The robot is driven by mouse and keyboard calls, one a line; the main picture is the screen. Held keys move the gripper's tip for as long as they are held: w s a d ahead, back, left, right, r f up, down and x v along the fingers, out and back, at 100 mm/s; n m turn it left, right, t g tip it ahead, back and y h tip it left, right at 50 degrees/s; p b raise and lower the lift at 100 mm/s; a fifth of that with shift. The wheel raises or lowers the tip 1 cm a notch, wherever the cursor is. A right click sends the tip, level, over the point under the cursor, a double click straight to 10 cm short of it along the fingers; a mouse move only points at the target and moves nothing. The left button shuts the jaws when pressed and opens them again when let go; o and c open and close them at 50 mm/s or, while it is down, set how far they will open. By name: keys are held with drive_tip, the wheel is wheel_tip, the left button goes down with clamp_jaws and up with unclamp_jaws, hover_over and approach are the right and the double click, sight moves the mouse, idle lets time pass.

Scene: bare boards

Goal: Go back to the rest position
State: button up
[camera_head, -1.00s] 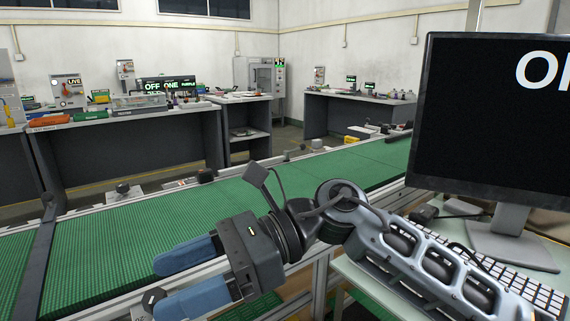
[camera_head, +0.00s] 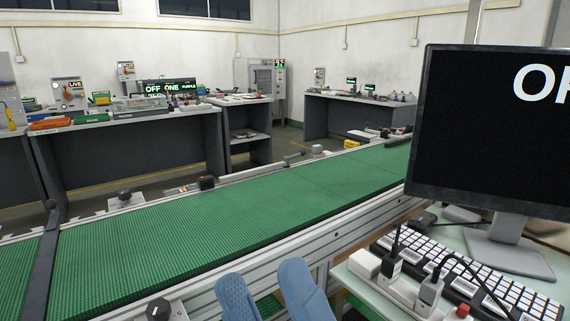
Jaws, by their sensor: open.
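My gripper (camera_head: 268,296) shows at the bottom middle of the head view. Only its two blue fingers are visible, pointing upward and spread apart with nothing between them. The gripper body and the rest of my arm are out of the picture. The fingers show in front of the near side rail of the green conveyor belt (camera_head: 210,222), left of the desk with the monitor.
A monitor (camera_head: 495,130) stands on the right desk. A keyboard (camera_head: 480,280) and a power strip with plugs (camera_head: 415,292) lie below it. Workbenches (camera_head: 125,150) with several instruments stand across the belt. The visible belt surface is clear.

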drive_tip(key=s+d+f+m+g+h+p, duration=0.1)
drive_tip(key=s+d+f+m+g+h, duration=0.2)
drive_tip(key=s+d+f+m+h, duration=0.6)
drive_tip(key=s+d+f+m+g+h+p, duration=0.1)
drive_tip(key=s+d+f+m+g+h, duration=0.2)
drive_tip(key=s+d+f+m+h, duration=0.6)
drive_tip(key=s+d+m+h, duration=0.2)
drive_tip(key=s+d+m, duration=0.3)
drive_tip(key=s, duration=0.1)
drive_tip(key=shift+s, duration=0.35)
drive_tip(key=shift+f, duration=0.1)
idle(0.5)
